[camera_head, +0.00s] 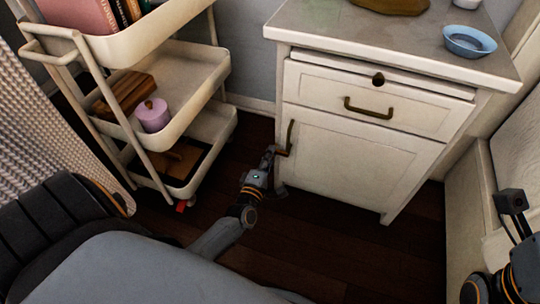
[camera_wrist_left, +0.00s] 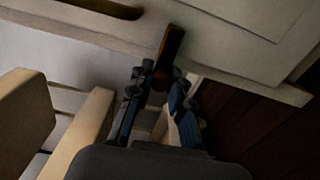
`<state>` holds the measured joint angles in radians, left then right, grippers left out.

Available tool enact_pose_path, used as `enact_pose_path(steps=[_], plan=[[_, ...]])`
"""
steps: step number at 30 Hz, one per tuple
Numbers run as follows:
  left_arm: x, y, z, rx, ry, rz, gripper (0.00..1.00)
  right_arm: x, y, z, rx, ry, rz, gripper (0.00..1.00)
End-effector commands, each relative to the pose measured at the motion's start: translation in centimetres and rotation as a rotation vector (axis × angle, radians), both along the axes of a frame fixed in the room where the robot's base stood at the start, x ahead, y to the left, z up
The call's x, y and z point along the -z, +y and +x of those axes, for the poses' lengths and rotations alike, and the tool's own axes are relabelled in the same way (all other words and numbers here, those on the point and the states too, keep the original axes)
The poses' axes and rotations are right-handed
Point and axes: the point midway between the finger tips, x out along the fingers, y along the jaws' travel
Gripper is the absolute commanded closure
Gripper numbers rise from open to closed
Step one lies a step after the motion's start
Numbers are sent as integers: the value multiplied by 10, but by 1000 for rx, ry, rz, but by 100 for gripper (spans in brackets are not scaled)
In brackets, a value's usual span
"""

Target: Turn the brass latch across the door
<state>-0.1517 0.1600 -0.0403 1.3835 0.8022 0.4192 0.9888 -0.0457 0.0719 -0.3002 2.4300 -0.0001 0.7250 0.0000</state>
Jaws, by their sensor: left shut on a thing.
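The white cabinet door (camera_head: 355,160) is the lower front of the cabinet, under a drawer. My left gripper (camera_head: 272,151) is at the door's left edge, low on the cabinet. It is shut on the brass latch (camera_wrist_left: 169,48), which stands up between its fingertips in the left wrist view, slightly tilted, with its free end over the white cabinet front.
A cream trolley (camera_head: 205,75) with books, a lilac pot (camera_head: 152,115) and wooden items stands close left of the cabinet. The drawer has a brass handle (camera_head: 368,109). A blue bowl (camera_head: 469,41) sits on the cabinet top. Dark floor (camera_head: 330,225) is clear in front.

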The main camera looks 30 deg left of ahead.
Motion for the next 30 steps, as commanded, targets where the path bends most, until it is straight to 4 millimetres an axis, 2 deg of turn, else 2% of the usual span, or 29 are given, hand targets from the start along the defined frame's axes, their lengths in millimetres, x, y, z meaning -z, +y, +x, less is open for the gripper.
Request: enact_pose_path(steps=[1,2,4,5,13,17,20,30], plan=[[0,1,0,-1,0,0,100,0,0,0,0,-1,0,100],[0,1,0,-1,0,0,75,0,0,0,0,-1,0,100],[0,1,0,-1,0,0,61,0,0,0,0,-1,0,100],[0,0,0,-1,0,0,58,0,0,0,0,-2,1,100],[0,0,0,0,0,1,58,0,-1,0,1,-3,2,100],[1,-2,-9,0,2,1,58,0,-1,0,1,-1,2,100],[2,-6,-24,0,4,0,58,0,0,0,1,0,2,100],[1,-22,-92,0,3,-1,58,0,0,0,0,0,1,100]])
